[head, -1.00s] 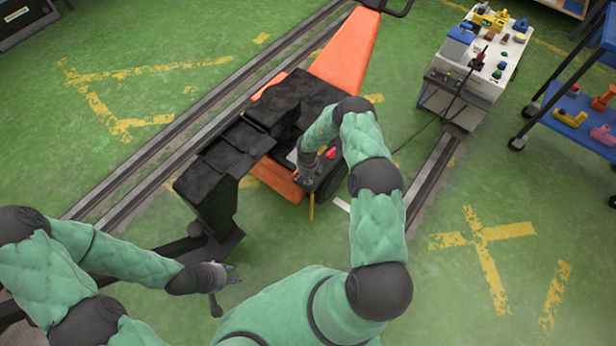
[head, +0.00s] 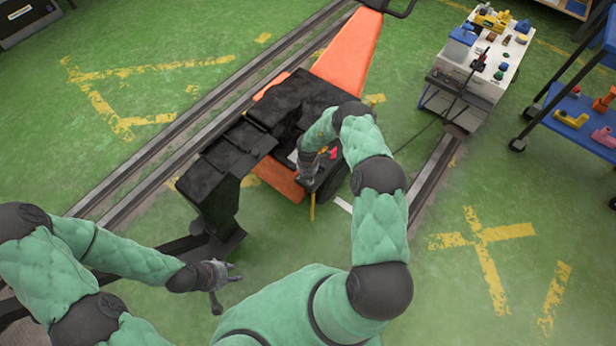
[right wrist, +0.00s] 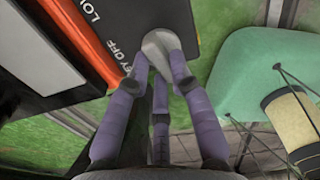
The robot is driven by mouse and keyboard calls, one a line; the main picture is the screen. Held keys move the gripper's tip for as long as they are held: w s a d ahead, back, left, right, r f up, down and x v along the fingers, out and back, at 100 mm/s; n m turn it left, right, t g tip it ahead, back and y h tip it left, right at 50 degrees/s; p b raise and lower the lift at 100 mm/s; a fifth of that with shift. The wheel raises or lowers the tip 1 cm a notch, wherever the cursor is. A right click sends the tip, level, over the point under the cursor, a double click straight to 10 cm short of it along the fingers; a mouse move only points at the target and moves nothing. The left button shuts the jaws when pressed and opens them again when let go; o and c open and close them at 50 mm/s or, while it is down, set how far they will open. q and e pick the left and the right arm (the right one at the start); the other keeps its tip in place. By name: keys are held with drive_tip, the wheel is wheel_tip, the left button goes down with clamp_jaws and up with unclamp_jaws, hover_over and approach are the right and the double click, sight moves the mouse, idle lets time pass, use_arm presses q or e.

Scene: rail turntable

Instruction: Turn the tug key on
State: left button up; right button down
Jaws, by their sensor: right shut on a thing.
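The tug (head: 345,50) is an orange and black vehicle beside the rails in the head view. Its black control panel (right wrist: 120,22) shows in the right wrist view with printed words, among them one ending in "EY OFF". A grey rounded key (right wrist: 160,48) stands at the panel's edge. My right gripper (right wrist: 158,66) is shut on the key, with its purple fingers around it. In the head view my right gripper (head: 307,178) is over the panel and hides the key. My left gripper (head: 226,278) is open and empty, low in front of the tug.
A red knob (head: 334,153) sits on the panel close to my right wrist. A white workbench cart (head: 480,60) and a blue shelf trolley (head: 575,120) stand at the right. Rails (head: 140,190) run along the tug's left. The green floor at the right front is clear.

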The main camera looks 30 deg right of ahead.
drive_tip(key=shift+m, duration=1.2)
drive_tip(key=c, duration=1.1)
unclamp_jaws()
drive_tip(key=shift+w+r, duration=0.15)
drive_tip(key=shift+r, duration=0.45)
wheel_tip(320, 180, up, 11)
drive_tip(key=shift+f, duration=0.1)
